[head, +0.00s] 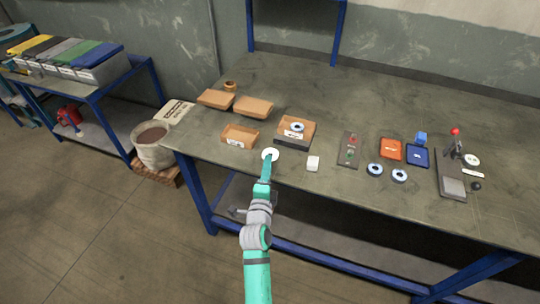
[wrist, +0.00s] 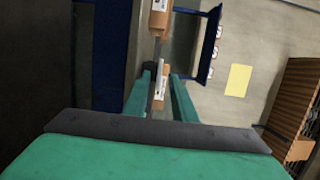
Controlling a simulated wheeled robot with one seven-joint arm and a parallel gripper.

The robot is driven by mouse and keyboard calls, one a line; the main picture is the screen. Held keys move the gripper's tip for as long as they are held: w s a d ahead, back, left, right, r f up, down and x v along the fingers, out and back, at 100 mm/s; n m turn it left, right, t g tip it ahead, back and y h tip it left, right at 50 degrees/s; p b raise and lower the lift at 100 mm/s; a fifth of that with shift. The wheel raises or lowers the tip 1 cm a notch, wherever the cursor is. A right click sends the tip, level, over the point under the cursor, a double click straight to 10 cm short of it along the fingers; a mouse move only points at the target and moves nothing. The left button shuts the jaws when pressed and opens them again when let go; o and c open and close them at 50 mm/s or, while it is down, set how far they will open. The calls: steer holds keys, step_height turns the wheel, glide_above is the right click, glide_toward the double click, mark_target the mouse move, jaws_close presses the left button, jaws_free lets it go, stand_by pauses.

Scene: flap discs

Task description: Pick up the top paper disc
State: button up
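The white paper disc (head: 270,154) lies near the front edge of the workbench in the head view, partly hidden by my gripper. I cannot tell there whether it is one disc or a stack. My gripper (head: 267,160) is at the disc's near side, reaching in from the front. In the wrist view my gripper (wrist: 161,75) has its two teal fingers apart, with a gap between them. A thin pale strip (wrist: 158,78) shows in that gap, perhaps the disc seen edge-on. Contact with the fingers is not clear.
Farther right are a grey plate (head: 349,150), trays and two rings.

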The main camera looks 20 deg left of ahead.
steer(key=shift+c, duration=0.7)
jaws_close()
steer(key=shift+r, duration=0.1)
